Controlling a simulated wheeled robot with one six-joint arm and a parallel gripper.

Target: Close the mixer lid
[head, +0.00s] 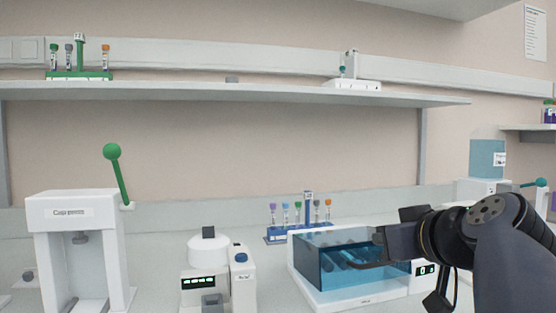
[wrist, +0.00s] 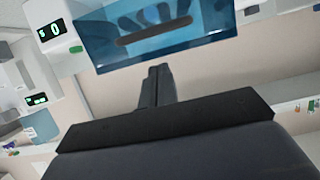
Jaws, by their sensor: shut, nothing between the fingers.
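The mixer (head: 352,300) is a white machine on the bench, right of centre in the head view. Its see-through blue lid (head: 318,264) stands over blue tubes inside. I cannot tell whether the lid is fully down. In the wrist view the blue lid (wrist: 208,25) fills the top, with a dark bar-shaped handle (wrist: 155,31). My gripper (head: 380,237) is shut and empty at the mixer's upper right side in the head view. In the wrist view its fingertips (wrist: 157,70) point at the lid's edge, just short of the handle. Contact with the lid cannot be made out.
A blue rack of capped tubes (head: 288,234) stands behind the mixer. A small white device (head: 208,260) and a white capper with a green lever (head: 75,225) stand to the left. A shelf (head: 230,93) runs above. A blue-tanked dispenser (head: 487,160) stands behind my arm.

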